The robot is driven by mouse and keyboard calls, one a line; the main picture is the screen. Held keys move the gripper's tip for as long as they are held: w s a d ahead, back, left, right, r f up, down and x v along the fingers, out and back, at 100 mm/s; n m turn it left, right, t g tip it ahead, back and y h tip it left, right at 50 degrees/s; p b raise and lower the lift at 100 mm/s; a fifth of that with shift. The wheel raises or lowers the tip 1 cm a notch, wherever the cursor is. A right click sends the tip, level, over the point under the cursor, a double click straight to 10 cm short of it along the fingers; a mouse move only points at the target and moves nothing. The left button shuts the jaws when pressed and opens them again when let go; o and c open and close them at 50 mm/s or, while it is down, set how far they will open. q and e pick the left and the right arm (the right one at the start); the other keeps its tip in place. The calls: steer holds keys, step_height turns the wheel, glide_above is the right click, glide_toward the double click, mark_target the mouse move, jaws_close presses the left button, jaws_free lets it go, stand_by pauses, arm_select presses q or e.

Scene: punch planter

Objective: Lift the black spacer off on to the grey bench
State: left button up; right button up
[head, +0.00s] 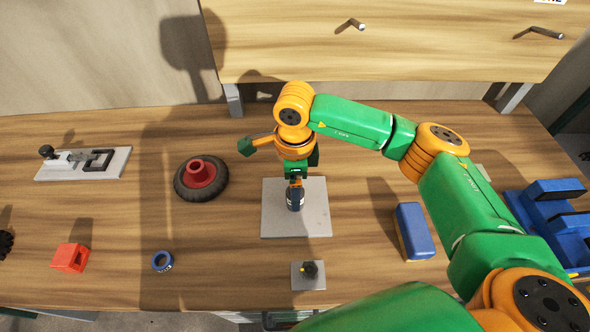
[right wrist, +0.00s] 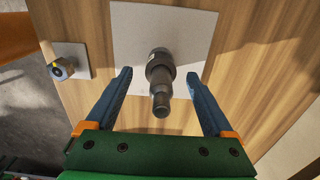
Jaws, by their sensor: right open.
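A dark, stepped round post (right wrist: 160,75) stands on a pale grey square plate (right wrist: 195,20) in the right wrist view. It has a wide dark collar and a narrower end toward me; I cannot tell which part is the black spacer. In the head view the plate (head: 315,215) lies on the bench, and the post (head: 295,200) is partly hidden by my right gripper (head: 295,187). My right gripper's blue fingers (right wrist: 158,92) are open, one on either side of the post, with gaps on both sides. My left gripper is not in view.
The bench top (head: 120,215) looks wooden. A black wheel with red hub (head: 201,177), clamp plate (head: 85,163), red block (head: 70,257) and blue ring (head: 162,261) lie left.

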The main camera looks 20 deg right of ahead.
steer(key=shift+f, duration=1.6)
jaws_close()
steer(key=shift+r+p, duration=4.15)
steer(key=shift+r, duration=1.9)
